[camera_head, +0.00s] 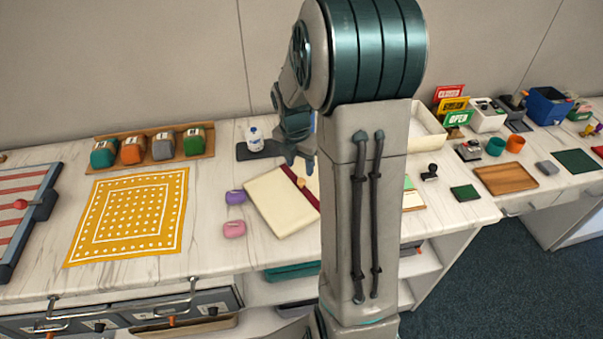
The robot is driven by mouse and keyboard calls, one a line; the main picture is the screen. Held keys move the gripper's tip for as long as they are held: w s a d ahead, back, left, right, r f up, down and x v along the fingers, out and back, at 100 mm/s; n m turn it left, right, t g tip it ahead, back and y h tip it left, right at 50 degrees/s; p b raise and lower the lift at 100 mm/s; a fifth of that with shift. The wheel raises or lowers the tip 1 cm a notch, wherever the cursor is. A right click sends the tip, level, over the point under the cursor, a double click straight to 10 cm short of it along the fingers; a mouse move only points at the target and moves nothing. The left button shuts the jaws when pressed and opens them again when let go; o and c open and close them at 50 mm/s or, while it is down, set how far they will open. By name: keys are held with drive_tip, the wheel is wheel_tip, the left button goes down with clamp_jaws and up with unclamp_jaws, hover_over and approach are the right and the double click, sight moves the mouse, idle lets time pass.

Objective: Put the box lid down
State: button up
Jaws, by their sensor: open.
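A flat cream panel (275,205) with a dark red band and a small orange knob (301,183) lies on the white marbled counter; it looks like the box lid. Its right part is hidden behind my arm. My gripper (300,158) is open and empty, fingers pointing down, near the panel's far edge and behind the knob in the picture. I cannot tell its height above the counter. An open cream box or tray (428,128) stands right of my arm, partly hidden by it.
Purple (235,197) and pink (234,229) small blocks sit left of the panel. A bottle (255,138) stands on a dark mat behind it. A yellow dotted cloth (130,215) lies further left. A stamp (430,172) and wooden tray (505,178) are right.

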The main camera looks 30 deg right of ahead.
wheel_tip(320, 180, up, 6)
drive_tip(key=s+a+r+m+t, duration=0.1)
drive_tip(key=s+a+r+m, duration=0.1)
drive_tip(key=s+a+m, duration=0.4)
drive_tip(key=s+a+r+m+t+y, duration=0.1)
drive_tip(key=s+a+r+m, duration=0.1)
drive_tip(key=s+a+m, duration=0.5)
drive_tip(key=s+m, duration=0.5)
drive_tip(key=m, duration=0.5)
drive_tip(key=shift+s+r+m, duration=0.15)
drive_tip(key=shift+s+m, duration=0.2)
drive_tip(key=shift+m, duration=0.05)
